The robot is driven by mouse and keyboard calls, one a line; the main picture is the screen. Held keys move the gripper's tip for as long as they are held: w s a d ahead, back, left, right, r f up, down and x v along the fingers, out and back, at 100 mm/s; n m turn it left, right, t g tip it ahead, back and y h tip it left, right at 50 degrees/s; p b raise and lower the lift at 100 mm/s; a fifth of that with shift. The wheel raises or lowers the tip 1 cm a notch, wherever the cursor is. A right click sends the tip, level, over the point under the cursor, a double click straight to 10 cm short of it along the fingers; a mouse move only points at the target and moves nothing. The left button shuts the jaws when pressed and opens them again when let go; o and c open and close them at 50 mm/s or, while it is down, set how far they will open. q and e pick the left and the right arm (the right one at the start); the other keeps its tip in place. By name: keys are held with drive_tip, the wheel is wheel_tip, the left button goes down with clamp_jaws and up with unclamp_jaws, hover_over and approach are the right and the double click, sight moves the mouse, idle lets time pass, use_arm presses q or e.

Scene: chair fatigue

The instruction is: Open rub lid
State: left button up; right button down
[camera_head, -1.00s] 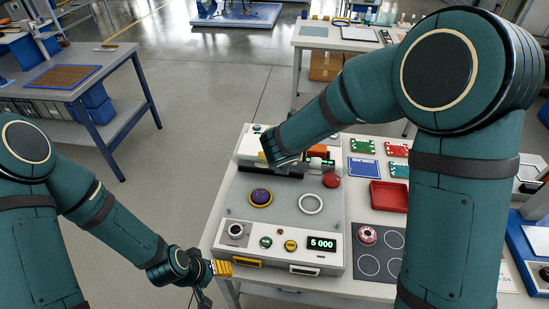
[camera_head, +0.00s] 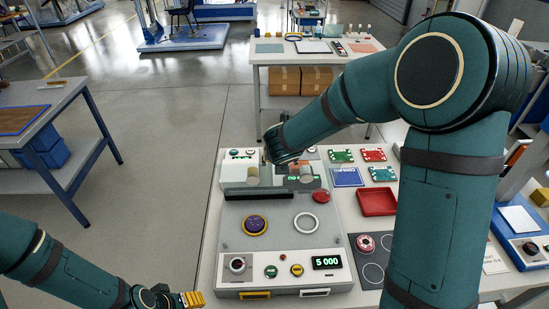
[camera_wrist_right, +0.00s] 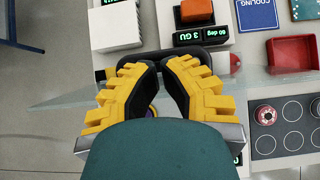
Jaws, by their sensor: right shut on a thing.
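The white rub device (camera_head: 340,284) stands on the table with a "5 000" display at its front. A purple-topped disc (camera_head: 255,225) and a white ring (camera_head: 306,222) sit on its grey plate. In the right wrist view, a clear lid panel (camera_wrist_right: 62,97) lies almost edge-on, raised over the device. My right gripper (camera_wrist_right: 158,72) is shut on its dark handle (camera_wrist_right: 200,50). In the head view, my right gripper (camera_head: 268,155) is over the device's back, its fingers mostly hidden. My left gripper (camera_head: 193,299) is low left of the device, partly cut off.
A red tray (camera_head: 377,202), coloured boards (camera_head: 374,155) and a dark mat with circles (camera_head: 372,273) lie right of the device. A white block (camera_wrist_right: 114,26) and an orange block (camera_wrist_right: 196,11) sit at its back. Open floor lies to the left.

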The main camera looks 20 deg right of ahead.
drive_tip(key=shift+w+d, duration=0.1)
drive_tip(key=shift+w, duration=0.25)
drive_tip(key=shift+r, duration=0.15)
idle(0.4)
